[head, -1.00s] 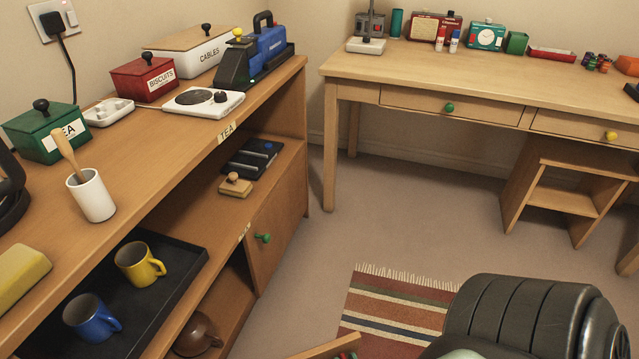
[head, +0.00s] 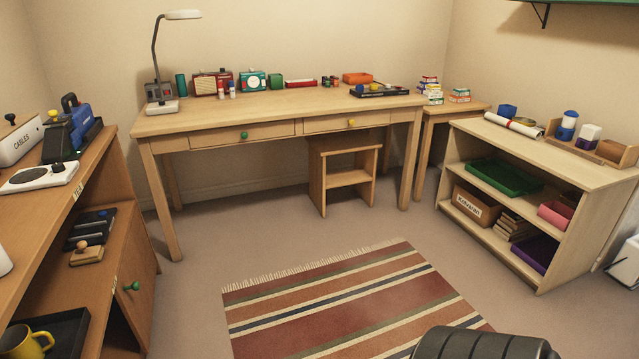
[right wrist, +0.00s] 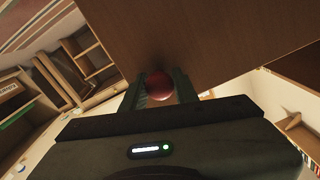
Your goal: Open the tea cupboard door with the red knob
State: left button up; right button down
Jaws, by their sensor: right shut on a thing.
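The red knob (right wrist: 159,87) shows in the right wrist view, between the two dark fingers of my right gripper (right wrist: 161,97). The gripper is shut on it. The knob sits on a broad brown wooden door panel (right wrist: 215,45) that fills the upper middle of that view. How far the door stands open cannot be told from here. In the head view the tea cupboard (head: 105,170) stands at the left edge, with a green knob (head: 132,286) on its far lower door. The red knob, my right gripper and my left gripper are out of the head view.
A striped rug (head: 350,300) lies on the open floor. A desk (head: 280,108) stands along the back wall with a small wooden stool (head: 345,175) under it. A low shelf (head: 545,160) stands at the right. A yellow mug (head: 25,342) is on the cupboard's black tray (head: 70,325).

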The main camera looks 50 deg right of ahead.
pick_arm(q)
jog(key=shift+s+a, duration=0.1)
pick_arm(e)
jog(key=shift+s+a, duration=0.1)
jog(key=shift+s, duration=0.2)
jog(key=c, duration=1.1)
grip_release()
jog(key=shift+a, duration=0.1)
